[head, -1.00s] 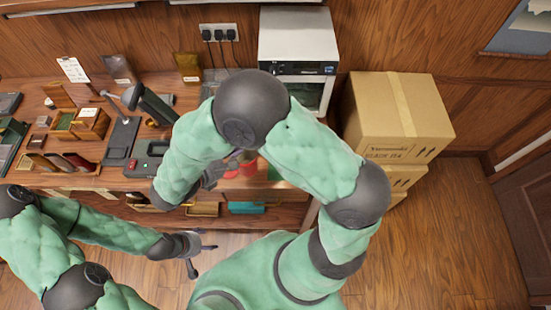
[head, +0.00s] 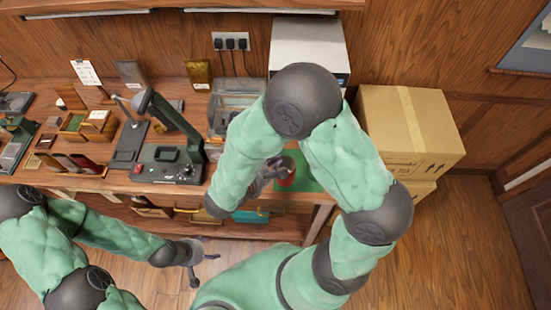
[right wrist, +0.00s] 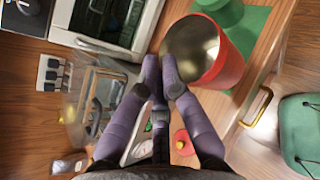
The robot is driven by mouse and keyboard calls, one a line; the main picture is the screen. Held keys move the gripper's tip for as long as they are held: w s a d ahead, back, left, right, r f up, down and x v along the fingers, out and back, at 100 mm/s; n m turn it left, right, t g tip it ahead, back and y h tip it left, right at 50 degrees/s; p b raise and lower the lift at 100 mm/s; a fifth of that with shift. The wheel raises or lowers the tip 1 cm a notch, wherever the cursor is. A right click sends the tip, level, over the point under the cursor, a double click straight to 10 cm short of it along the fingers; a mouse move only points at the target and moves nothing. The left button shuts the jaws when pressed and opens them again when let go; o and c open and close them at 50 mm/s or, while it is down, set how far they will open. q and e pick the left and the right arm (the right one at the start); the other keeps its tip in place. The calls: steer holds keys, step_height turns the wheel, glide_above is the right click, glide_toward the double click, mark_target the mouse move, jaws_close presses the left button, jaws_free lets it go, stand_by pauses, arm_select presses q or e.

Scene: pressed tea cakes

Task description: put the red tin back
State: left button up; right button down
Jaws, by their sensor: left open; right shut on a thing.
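The red tin (right wrist: 228,70) is open at the top, with a bare metal inside. In the head view the red tin (head: 287,180) is partly hidden by my right arm. My right gripper (right wrist: 162,68) is shut on the tin's wall at the rim; it also shows in the head view (head: 268,172). The tin is over or on a green mat (right wrist: 251,24); I cannot tell if it touches. A red lid with a yellowish knob (right wrist: 183,143) lies apart from it. My left gripper (head: 204,265) is open and empty, in front of the table.
A green round object (right wrist: 220,12) stands on the mat close behind the tin. A clear container (head: 232,105) and a white oven-like appliance (head: 308,45) stand behind. A black press-like device (head: 165,165) is to the left. Cardboard boxes (head: 410,125) stand right of the table.

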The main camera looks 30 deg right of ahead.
steer(key=w+d+f, duration=0.1)
steer(key=w+f, duration=0.2)
steer(key=f, duration=0.2)
steer(key=w+d+f+b, duration=0.1)
steer(key=w+d+f, duration=0.1)
steer(key=f, duration=0.3)
steer(key=shift+w+d+b, duration=0.3)
steer(key=shift+w, duration=0.35)
steer(key=shift+f, duration=0.2)
steer(key=c, duration=1.4)
jaws_free()
steer(key=shift+r, duration=0.1)
steer(key=shift+r, duration=0.1)
